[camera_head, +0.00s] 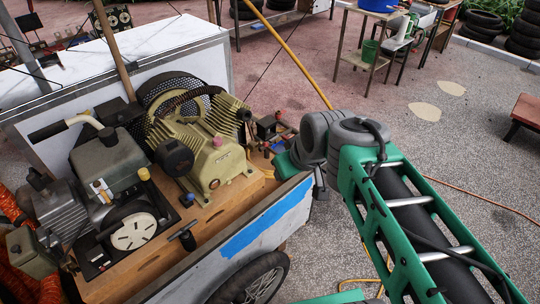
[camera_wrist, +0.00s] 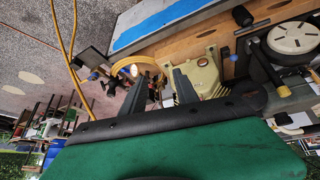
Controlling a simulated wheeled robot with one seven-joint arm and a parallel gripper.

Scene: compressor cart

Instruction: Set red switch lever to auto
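My gripper (camera_wrist: 160,84) shows two dark fingers standing apart with a gap between them, and I see nothing held. The red switch lever cannot be clearly made out. A small dark box assembly (camera_head: 268,128) with tiny red parts sits right of the beige compressor (camera_head: 212,160), close to my gripper. In the wrist view a yellow ring-shaped part (camera_wrist: 140,64) with dark fittings lies just past the fingertips; I cannot tell the lever's position there.
The cart has a wooden deck (camera_head: 150,262), a side panel with blue tape (camera_head: 265,222) and a wheel (camera_head: 255,281). An engine (camera_head: 108,160) stands left of the compressor. A yellow hose (camera_head: 290,52) runs behind. Gravel floor (camera_head: 470,160) is open at right.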

